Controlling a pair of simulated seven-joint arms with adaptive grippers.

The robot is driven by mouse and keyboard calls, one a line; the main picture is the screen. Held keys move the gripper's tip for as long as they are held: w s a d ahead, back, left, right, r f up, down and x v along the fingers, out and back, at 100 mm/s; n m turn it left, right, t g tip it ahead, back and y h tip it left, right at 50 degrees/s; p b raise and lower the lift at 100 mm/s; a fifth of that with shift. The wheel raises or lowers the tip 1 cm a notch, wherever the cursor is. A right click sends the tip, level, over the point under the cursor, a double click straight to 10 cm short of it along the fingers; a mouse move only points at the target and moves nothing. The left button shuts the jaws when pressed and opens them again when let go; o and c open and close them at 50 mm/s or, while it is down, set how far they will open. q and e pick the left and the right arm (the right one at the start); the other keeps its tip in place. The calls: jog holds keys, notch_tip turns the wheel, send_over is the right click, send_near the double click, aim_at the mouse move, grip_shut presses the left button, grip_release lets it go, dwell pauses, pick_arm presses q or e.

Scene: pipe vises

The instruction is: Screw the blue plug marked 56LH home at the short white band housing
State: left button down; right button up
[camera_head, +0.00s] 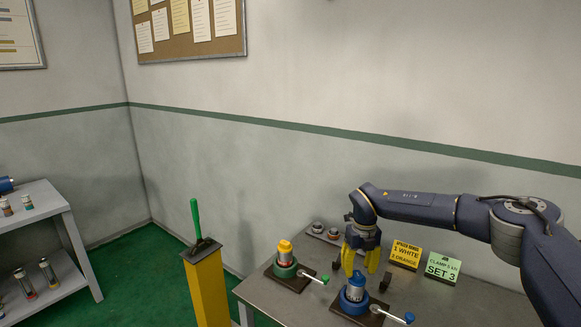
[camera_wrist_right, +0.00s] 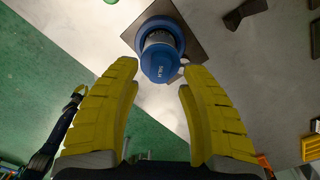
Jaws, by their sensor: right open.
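The blue plug (camera_wrist_right: 161,66) with small white lettering sits on top of a housing (camera_wrist_right: 158,39), whose pale band shows above it in the right wrist view. The lettering is hard to read. The housing stands in the blue vise (camera_head: 355,301) at the table's front, where the plug (camera_head: 356,279) also shows. My right gripper (camera_head: 361,262) points down just above and behind the plug. Its yellow fingers are open and apart, with the plug in front of the gap between their tips (camera_wrist_right: 161,68).
A green vise (camera_head: 286,270) holding a yellow-topped housing stands left of the blue one. A tray (camera_head: 330,238) with small parts lies behind. Yellow (camera_head: 406,254) and green (camera_head: 441,267) signs stand right. A yellow post (camera_head: 208,288) with a green lever stands left of the table.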

jog(key=m, duration=1.3)
dwell(0.4)
jog(key=shift+f, duration=0.15)
jog(key=shift+f, duration=0.95)
jog(key=shift+c, duration=0.3)
